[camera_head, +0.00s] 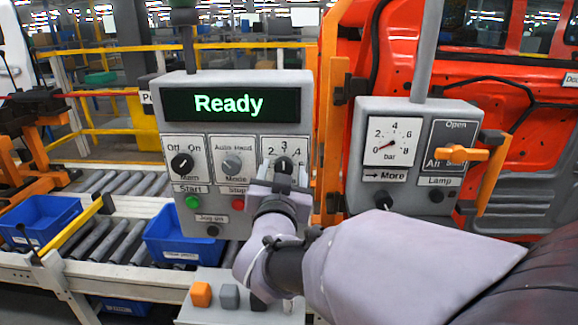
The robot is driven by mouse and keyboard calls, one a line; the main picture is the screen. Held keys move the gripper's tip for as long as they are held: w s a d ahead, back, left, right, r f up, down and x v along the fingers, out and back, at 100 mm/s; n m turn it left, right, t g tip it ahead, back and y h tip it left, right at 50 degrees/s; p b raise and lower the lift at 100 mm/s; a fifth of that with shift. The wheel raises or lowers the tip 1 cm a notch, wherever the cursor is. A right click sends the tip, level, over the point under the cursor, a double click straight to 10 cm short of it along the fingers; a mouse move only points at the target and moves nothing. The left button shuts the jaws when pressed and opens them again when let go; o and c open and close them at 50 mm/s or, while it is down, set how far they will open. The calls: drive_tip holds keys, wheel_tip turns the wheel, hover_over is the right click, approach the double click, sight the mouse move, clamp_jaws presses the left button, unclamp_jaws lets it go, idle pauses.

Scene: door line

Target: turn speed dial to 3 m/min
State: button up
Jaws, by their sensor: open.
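The speed dial (284,164) is a dark round knob at the right of the grey control panel (240,77), under a scale on which 2, 3 and 4 show. The 3 is at the top. My gripper (282,179) is open at the dial, its fingers over the lower part of it. My gripper and wrist hide the dial's lower side and its label. I cannot tell clearly where its pointer stands or whether the fingers touch it. The panel's screen (229,104) reads "Ready" in green.
Left of the dial are the Mode knob (232,162), Main knob (182,163), green Start button (193,202) and red Stop button (238,204). A gauge box (392,140) with an orange handle (462,154) stands right. Blue bins (40,218) sit by the rollers.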

drive_tip(key=s, duration=1.7)
drive_tip(key=shift+a+p, duration=0.25)
drive_tip(key=shift+p, duration=0.1)
drive_tip(key=shift+s, duration=0.1)
